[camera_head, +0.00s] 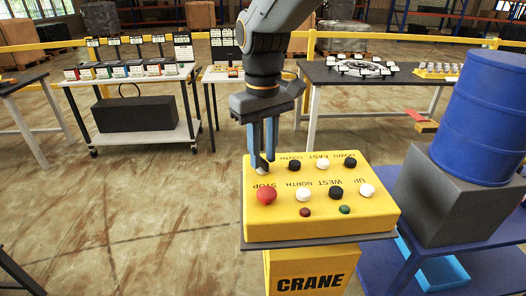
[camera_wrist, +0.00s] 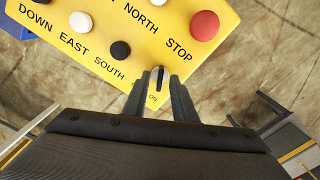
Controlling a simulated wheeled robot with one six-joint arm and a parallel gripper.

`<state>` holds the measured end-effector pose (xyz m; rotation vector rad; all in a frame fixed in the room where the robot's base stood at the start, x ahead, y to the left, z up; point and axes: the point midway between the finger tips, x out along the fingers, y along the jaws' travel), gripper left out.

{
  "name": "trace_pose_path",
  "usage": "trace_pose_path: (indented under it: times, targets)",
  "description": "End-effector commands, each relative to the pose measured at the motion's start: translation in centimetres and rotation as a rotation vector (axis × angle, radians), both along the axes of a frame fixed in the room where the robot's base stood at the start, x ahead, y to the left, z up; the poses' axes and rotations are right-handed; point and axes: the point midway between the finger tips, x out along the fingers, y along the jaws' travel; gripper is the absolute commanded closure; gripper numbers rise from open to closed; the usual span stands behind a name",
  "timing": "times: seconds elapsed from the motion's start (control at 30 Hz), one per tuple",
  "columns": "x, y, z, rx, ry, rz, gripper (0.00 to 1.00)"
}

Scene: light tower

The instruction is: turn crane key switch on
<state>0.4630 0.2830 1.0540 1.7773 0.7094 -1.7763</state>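The yellow crane control box (camera_head: 312,228) stands on a yellow stand marked CRANE. The key switch (camera_head: 262,169) is a small pale round knob at the box's far left corner, beyond the red STOP button (camera_head: 266,195). In the wrist view the key switch (camera_wrist: 158,76) shows a dark upright slot or bar, with "ON" printed beside it. My gripper (camera_head: 263,158) points down over that corner. Its fingers (camera_wrist: 160,88) stand either side of the key switch, with a narrow gap showing between them. I cannot tell whether they touch it.
White and black direction buttons (camera_head: 322,164) sit close by on the box top, with a small dark red button (camera_head: 305,212) and a green button (camera_head: 345,210). A blue barrel (camera_head: 484,115) on a grey block stands at the right. Floor left of the box is clear.

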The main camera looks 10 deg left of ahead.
Motion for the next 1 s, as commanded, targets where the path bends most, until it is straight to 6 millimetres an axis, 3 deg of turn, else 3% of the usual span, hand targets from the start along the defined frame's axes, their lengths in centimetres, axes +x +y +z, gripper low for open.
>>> trace_pose_path:
  times: [0.07,0.2,0.67,1.0]
  targets:
    - [0.0,0.0,0.01,0.0,0.0,0.0,0.77]
    - [0.01,-0.01,0.02,0.0,0.0,0.0,1.0]
    - [-0.05,-0.03,0.17,-0.001,0.001,-0.059,1.0]
    - [-0.09,-0.03,0.33,-0.001,0.002,-0.307,1.0]
